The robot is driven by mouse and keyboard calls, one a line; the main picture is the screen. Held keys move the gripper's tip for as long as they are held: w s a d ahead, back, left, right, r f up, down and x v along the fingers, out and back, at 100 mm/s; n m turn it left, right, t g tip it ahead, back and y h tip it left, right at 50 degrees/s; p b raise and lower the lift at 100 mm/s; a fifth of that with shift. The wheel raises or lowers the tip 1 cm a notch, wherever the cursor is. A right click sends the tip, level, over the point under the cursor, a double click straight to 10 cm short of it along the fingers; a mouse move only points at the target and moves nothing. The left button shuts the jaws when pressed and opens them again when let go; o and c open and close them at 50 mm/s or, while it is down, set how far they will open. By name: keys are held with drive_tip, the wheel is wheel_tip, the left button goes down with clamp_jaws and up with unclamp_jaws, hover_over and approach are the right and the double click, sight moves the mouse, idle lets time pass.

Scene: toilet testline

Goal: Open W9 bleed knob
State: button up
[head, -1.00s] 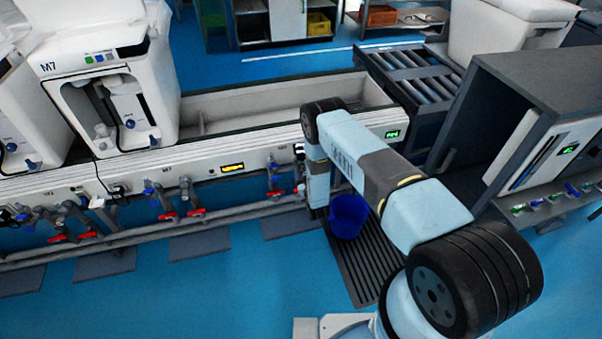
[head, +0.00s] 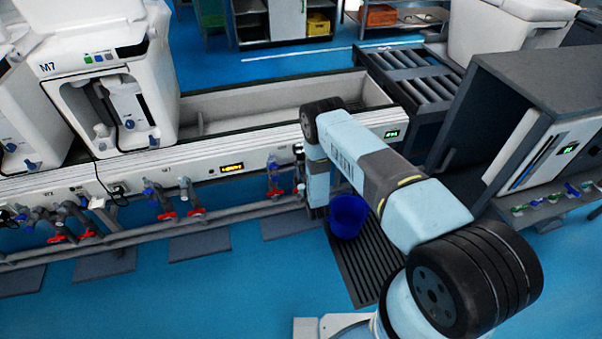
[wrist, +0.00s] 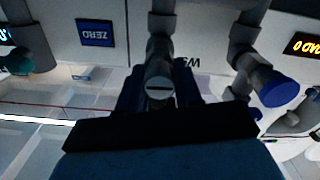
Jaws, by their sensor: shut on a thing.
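In the wrist view, a grey round fitting with a dark slot across its end (wrist: 159,88) hangs on a grey pipe; I take it for the W9 bleed knob. A partly covered label (wrist: 185,62) starting with W is on the white panel beside it. My gripper (wrist: 160,92) has a dark finger on each side of the fitting and is shut on it. The finger contact surfaces are too dark to see clearly. In the head view, my arm hides the gripper and the knob.
In the wrist view, a blue-capped valve (wrist: 280,91) is close on the right, a teal knob (wrist: 19,60) on the left. In the head view, red-handled valves (head: 167,215) line the pipe, and a blue bucket (head: 347,216) stands on the floor grating. Blue floor (head: 240,265) is open in front.

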drive_tip(key=n, duration=0.4)
drive_tip(key=shift+s+a+f, duration=0.15)
drive_tip(key=shift+s+a, duration=0.2)
drive_tip(key=shift+a, duration=0.05)
drive_tip(key=n, duration=0.5)
drive_tip(key=shift+f, duration=0.1)
drive_tip(key=n, duration=0.4)
drive_tip(key=shift+s+f, duration=0.1)
drive_tip(key=n, duration=0.4)
drive_tip(key=shift+f+n, duration=0.1)
drive_tip(key=shift+n, duration=0.2)
drive_tip(key=o, duration=0.8)
drive_tip(key=shift+o, duration=1.1)
drive_tip(key=shift+d, duration=0.1)
drive_tip(key=shift+w+d, duration=0.1)
drive_tip(key=shift+w, duration=0.1)
